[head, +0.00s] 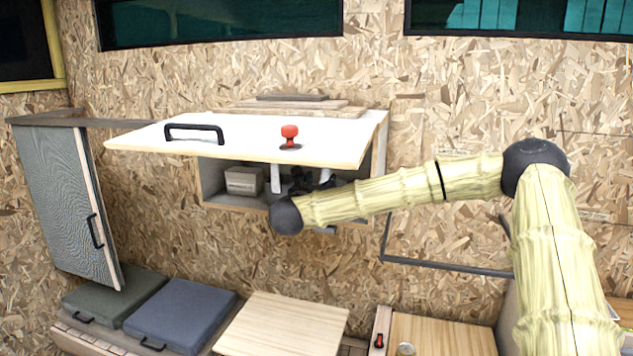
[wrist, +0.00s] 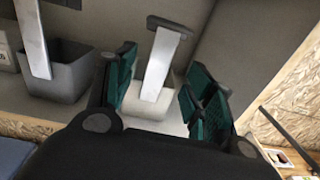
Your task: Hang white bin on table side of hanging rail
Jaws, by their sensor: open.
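A pale, whitish bin (wrist: 152,100) with a tall light strap and dark hooked top stands inside the open wall cabinet (head: 379,150). In the wrist view it is between the two teal-padded fingers of my gripper (wrist: 165,78), which are apart on either side of it. I cannot tell whether either finger touches it. In the head view my gripper (head: 322,181) is inside the cabinet, partly hidden by my arm. A dark bar (head: 445,265) on the wall, right of the cabinet, may be the hanging rail.
A grey bin (wrist: 65,80) with a similar strap stands left of the pale one. A box (head: 244,181) is farther left. The cabinet's raised white door (head: 230,137) covers the space above. A light wooden tabletop (head: 440,334) lies below right.

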